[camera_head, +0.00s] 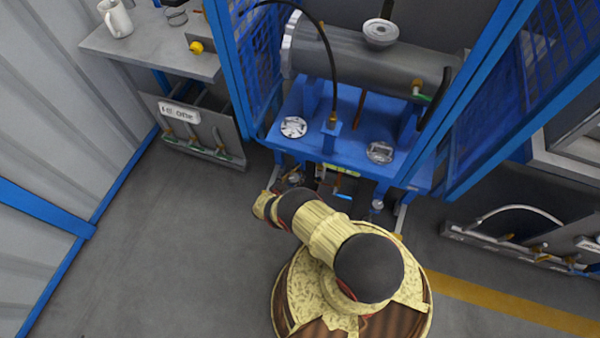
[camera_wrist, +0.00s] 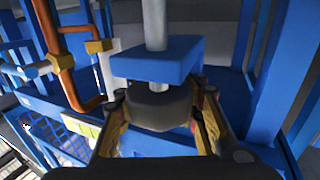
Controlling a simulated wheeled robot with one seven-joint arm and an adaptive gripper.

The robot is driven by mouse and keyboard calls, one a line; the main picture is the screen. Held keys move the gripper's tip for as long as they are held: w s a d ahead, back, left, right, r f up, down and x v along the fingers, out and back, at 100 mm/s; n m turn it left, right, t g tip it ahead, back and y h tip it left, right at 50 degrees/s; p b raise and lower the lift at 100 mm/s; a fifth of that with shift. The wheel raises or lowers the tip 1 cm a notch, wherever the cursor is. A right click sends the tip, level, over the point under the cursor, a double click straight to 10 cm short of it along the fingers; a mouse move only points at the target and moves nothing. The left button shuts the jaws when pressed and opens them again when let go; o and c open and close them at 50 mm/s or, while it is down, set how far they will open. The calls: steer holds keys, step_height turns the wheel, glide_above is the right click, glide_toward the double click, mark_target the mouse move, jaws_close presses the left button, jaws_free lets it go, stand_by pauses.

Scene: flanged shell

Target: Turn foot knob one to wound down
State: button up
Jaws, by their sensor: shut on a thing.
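In the wrist view, a dark grey foot knob (camera_wrist: 160,108) sits below a blue block (camera_wrist: 157,60) with a pale threaded-looking rod (camera_wrist: 154,22) rising from it. My gripper (camera_wrist: 160,118) has one finger on each side of the knob and is shut on it. No label shows, so I cannot tell the knob's number. In the head view my arm reaches low under the front of the blue stand (camera_head: 345,140), and the gripper and the held knob are hidden or too small to make out.
A grey cylindrical shell (camera_head: 370,75) lies on the blue stand between blue mesh frames. A copper pipe (camera_wrist: 62,60) runs close on the left in the wrist view. A bench (camera_head: 150,55) with a white mug (camera_head: 117,18) stands at left. Open floor (camera_head: 180,240) lies at left.

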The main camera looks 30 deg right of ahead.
steer(key=o, duration=1.4)
steer(key=v, duration=1.2)
